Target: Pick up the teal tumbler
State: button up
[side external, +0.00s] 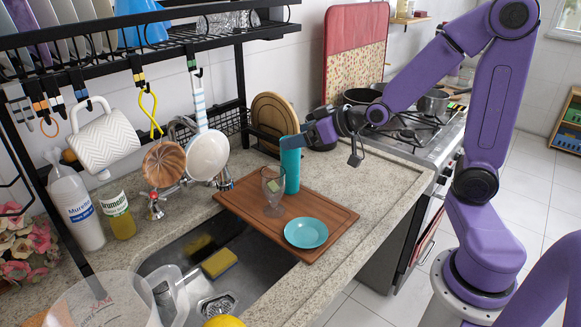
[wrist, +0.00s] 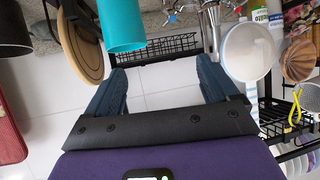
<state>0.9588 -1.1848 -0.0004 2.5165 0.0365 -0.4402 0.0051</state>
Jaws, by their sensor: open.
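The teal tumbler (side external: 291,172) stands upright on the brown wooden board (side external: 335,223), behind a clear stemmed glass (side external: 273,187). My gripper (side external: 307,136) is beside the tumbler's upper end in the side view; whether they touch cannot be told there. In the wrist view my gripper (wrist: 162,70) is open, with nothing between its fingers. The tumbler (wrist: 121,24) shows beyond the left finger, partly cut off by the top edge.
A teal saucer (side external: 306,233) lies on the board's front part. Round wooden boards (side external: 274,115) stand behind the tumbler. The black rack (side external: 243,85) with hanging cups and utensils is at left. The sink (side external: 215,262) is in front; pots (side external: 433,103) stand on the stove.

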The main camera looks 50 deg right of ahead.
aim_at(299, 165)
jog(key=w+d+m+t+h, duration=0.1)
jog(key=d, duration=0.3)
jog(key=f, duration=1.1)
jog(key=shift+w+a, duration=0.25)
jog(key=shift+w, duration=0.05)
jog(key=shift+x, duration=2.45)
jog(key=shift+r, duration=0.1)
jog(key=shift+t, duration=0.3)
jog(key=c, duration=1.1)
